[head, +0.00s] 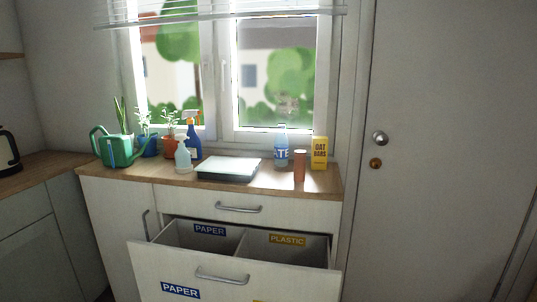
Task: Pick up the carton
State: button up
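A yellow carton (319,153) labelled "OAT BARS" stands upright at the right end of the wooden counter (270,184), close to the window frame. A blue and white bottle (281,148) stands further left. My gripper is not in view.
An open drawer below the counter holds a paper bin (190,238) and a plastic bin (285,254). A white tray-like box (228,169), spray bottles (183,156), potted plants and a green watering can (116,150) occupy the counter's left and middle. A door (440,170) is at right.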

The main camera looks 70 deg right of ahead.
aim_at(320, 143)
jog(key=k+l+u, duration=0.15)
jog(key=k+l, duration=0.25)
jog(key=l, duration=0.25)
jog(key=k+l+u, duration=0.1)
jog(key=k+l, duration=0.3)
jog(key=l, duration=0.2)
jog(key=k+l+u, duration=0.15)
jog(key=k+l, duration=0.3)
jog(key=l, duration=0.1)
